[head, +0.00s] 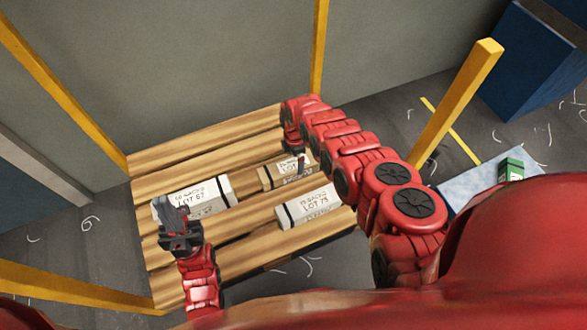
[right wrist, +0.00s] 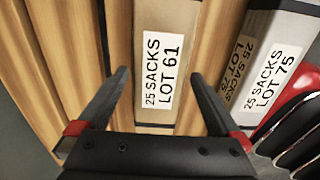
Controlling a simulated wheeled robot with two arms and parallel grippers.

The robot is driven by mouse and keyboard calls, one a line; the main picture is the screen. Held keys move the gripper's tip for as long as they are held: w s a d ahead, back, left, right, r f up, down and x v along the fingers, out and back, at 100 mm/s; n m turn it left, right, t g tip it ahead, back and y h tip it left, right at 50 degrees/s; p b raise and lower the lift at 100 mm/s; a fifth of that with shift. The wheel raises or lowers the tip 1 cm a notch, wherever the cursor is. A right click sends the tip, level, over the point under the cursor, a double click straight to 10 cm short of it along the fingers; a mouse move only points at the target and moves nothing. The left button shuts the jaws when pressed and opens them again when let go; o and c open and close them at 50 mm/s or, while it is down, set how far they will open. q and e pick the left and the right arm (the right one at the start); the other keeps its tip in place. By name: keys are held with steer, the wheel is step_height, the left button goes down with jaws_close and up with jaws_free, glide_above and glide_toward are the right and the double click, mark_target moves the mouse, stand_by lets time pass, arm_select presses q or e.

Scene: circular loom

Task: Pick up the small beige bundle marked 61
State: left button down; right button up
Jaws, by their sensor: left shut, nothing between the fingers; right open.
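The small beige bundle marked LOT 61 (right wrist: 166,16) lies on the wooden slats, its white label facing up in the right wrist view. In the head view the beige bundle (head: 267,180) lies between two paler bundles, partly covered by my right gripper. My right gripper (right wrist: 160,76) is open, with one finger on either side of the bundle in the picture; I cannot tell how far above it the fingertips are. In the head view the right gripper (head: 298,162) is over the bundle. My left gripper (head: 172,205) is shut and empty, in front of the left white bundle.
A white bundle (head: 221,187) lies at left and another, LOT 75 (head: 325,199), at right, close beside the beige one. The slatted pallet (head: 205,145) stands by a grey wall, with yellow posts (head: 455,100) around.

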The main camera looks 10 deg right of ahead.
mark_target(293, 164)
steer(key=f+b, duration=0.2)
steer(key=f, duration=0.1)
steer(key=f+b, duration=0.1)
steer(key=shift+a+f+b, duration=0.25)
steer(key=shift+f+b, duration=0.05)
steer(key=shift+f, duration=0.1)
steer(key=shift+r, duration=0.15)
jaws_close()
